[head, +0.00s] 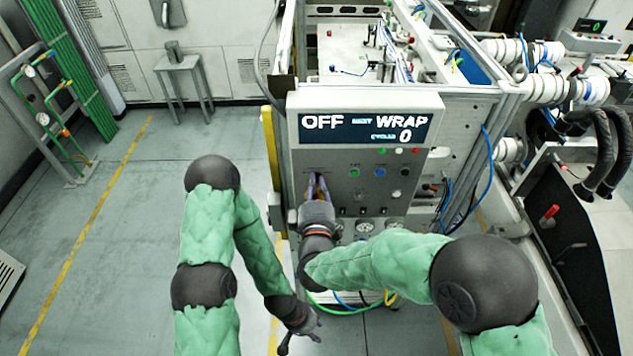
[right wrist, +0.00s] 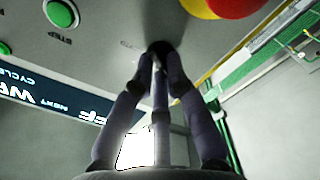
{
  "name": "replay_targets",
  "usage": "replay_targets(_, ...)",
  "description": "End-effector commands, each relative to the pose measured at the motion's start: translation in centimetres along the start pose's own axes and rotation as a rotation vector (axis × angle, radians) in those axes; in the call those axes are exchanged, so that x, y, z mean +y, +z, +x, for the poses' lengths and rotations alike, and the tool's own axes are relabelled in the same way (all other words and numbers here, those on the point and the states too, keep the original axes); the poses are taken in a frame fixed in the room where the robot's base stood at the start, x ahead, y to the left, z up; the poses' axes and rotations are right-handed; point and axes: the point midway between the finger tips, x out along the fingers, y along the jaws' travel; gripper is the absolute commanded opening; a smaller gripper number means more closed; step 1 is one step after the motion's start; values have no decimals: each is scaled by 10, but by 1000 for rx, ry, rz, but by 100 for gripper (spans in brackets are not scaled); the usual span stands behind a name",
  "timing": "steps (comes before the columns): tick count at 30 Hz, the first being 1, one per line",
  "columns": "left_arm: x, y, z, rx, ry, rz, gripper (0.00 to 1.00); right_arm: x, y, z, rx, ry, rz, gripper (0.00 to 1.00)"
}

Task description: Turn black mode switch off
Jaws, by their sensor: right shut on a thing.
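The black mode switch (right wrist: 160,47) is a small dark knob on the grey control panel (head: 345,200). In the right wrist view my right gripper (right wrist: 160,56) has its fingertips closed around it; the fingers cover much of the knob. In the head view my right gripper (head: 318,186) reaches the left part of the panel and hides the switch. The panel's display (head: 365,128) reads OFF, NEXT WRAP, CYCLES 0. My left gripper (head: 302,341) hangs low, away from the panel, with its fingers apart and empty.
Green, blue and black buttons (head: 379,172) sit right of my right gripper. A red and yellow part (right wrist: 225,8) is close to the switch in the right wrist view. Open floor (head: 130,220) lies to the left.

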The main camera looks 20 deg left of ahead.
Motion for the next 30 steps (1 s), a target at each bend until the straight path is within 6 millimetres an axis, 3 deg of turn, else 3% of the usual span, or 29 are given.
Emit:
replay_targets(20,1,0,-3,0,0,0,40,-1,0,0,1,-1,-74,0)
replay_targets(21,1,0,-3,0,0,0,40,-1,0,0,1,-1,-74,17)
replay_targets(24,1,0,-3,0,0,0,40,-1,0,0,1,-1,-74,39)
replay_targets(30,1,0,-3,0,0,0,40,-1,0,0,0,-1,-73,39)
